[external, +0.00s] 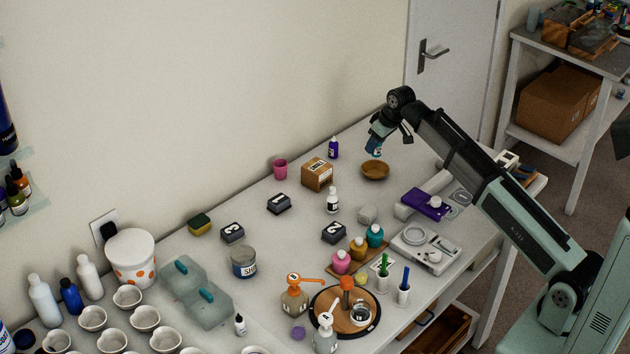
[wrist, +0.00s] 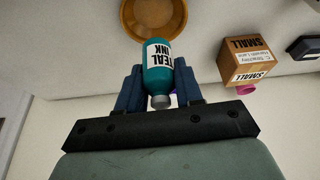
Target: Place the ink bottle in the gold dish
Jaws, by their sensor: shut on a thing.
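The ink bottle (wrist: 158,68) is teal with a white label reading "TEAL INK" and a grey cap. My gripper (wrist: 158,90) is shut on it, with a blue finger on each side of the bottle. In the external view my gripper (external: 376,143) holds the bottle (external: 374,150) above the table's back right. The gold dish (external: 376,171) is a shallow round bowl on the table, just below the bottle, with a gap between them. In the wrist view the dish (wrist: 128,24) shows at the top, partly behind the bottle.
A cardboard box (external: 317,174) marked "SMALL" stands left of the dish, with a pink cup (external: 280,168) and a purple bottle (external: 333,148) near it. A white bottle (external: 333,200) and a purple device (external: 426,204) stand in front.

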